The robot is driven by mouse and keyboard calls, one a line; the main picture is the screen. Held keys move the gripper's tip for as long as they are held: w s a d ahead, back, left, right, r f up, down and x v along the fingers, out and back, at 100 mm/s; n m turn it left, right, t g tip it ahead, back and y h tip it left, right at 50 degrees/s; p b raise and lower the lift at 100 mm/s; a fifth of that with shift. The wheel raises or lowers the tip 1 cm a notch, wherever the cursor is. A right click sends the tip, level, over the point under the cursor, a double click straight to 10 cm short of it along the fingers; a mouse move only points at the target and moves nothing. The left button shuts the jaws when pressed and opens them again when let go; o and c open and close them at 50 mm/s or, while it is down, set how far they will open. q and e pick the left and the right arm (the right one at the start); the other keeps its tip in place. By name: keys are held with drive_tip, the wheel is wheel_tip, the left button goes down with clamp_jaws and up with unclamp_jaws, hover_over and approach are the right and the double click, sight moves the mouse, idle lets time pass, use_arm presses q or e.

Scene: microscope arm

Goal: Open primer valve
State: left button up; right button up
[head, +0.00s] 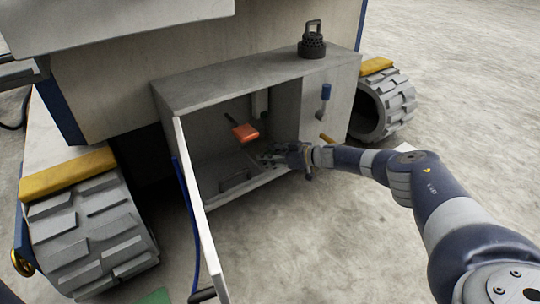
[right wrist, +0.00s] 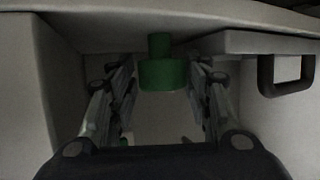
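An open grey cabinet (head: 203,93) is in the head view, low on the vehicle's side. An orange-red paddle-like part (head: 245,132) on a dark stem is inside. My right gripper (head: 268,157) reaches into the cabinet's lower right opening, below and right of that part. In the right wrist view a green stepped knob (right wrist: 163,73) shows between the two spread fingers, near their tips, with a visible space on each side. I cannot tell whether knob or paddle is the primer valve. My left gripper is not in view.
The white cabinet door (head: 200,212) stands open to the left of my right arm. A black handle (head: 235,180) is on the cabinet's floor panel. A blue-handled lever (head: 326,92) and a yellow handle (head: 327,139) are on the right front.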

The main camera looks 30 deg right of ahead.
drive_tip(key=shift+a, duration=0.1)
drive_tip(key=shift+s+a+r+m+t+h+p, duration=0.1)
drive_tip(key=shift+m+t+h+p, duration=0.4)
drive_tip(key=shift+m+h+p, duration=0.5)
drive_tip(key=shift+m+t+h+p, duration=0.3)
drive_tip(key=shift+m+h+p, duration=0.4)
drive_tip(key=shift+h, duration=0.1)
drive_tip(key=shift+m+h+p, duration=0.4)
drive_tip(key=shift+m+h, duration=0.4)
drive_tip(key=shift+h, duration=0.2)
drive_tip(key=shift+f+m+t+h, duration=0.2)
drive_tip(key=shift+m+t+h, duration=0.1)
drive_tip(key=shift+m+h, duration=0.15)
